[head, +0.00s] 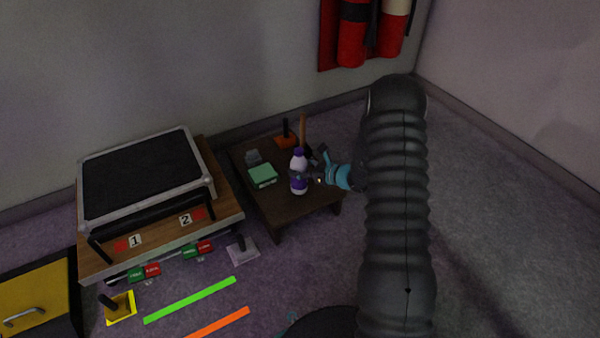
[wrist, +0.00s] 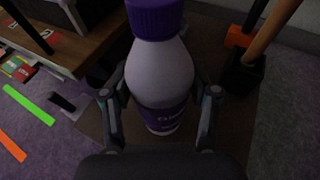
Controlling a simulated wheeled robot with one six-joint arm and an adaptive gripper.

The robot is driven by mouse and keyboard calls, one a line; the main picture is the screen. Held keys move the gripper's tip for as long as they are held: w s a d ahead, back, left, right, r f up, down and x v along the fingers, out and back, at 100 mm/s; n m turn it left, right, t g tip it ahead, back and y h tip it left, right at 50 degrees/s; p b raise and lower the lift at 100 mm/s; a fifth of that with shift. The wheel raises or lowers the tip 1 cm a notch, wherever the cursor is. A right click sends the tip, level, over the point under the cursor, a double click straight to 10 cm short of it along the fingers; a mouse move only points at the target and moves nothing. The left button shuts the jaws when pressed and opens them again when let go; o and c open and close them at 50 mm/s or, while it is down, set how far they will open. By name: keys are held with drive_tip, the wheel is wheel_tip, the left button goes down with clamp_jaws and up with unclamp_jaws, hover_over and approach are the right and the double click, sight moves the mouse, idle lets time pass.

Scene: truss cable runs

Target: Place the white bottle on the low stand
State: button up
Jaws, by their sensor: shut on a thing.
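The white bottle (head: 299,172) has a purple cap and a purple label. It is upright at the low dark stand (head: 272,211) in the head view. I cannot tell whether its base touches the stand top. My gripper (head: 309,178) reaches it from the right and is shut on it. In the wrist view the bottle (wrist: 160,75) stands between the two fingers of my gripper (wrist: 161,110), with the dark stand top (wrist: 233,125) below it.
A wooden table (head: 160,244) with a black-topped case (head: 145,175) stands to the left.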

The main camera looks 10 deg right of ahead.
drive_tip(key=shift+f, duration=1)
drive_tip(key=shift+f, duration=0.2)
drive_tip(key=o, duration=1.4)
drive_tip(key=shift+o, duration=0.2)
drive_tip(key=shift+r, duration=0.1)
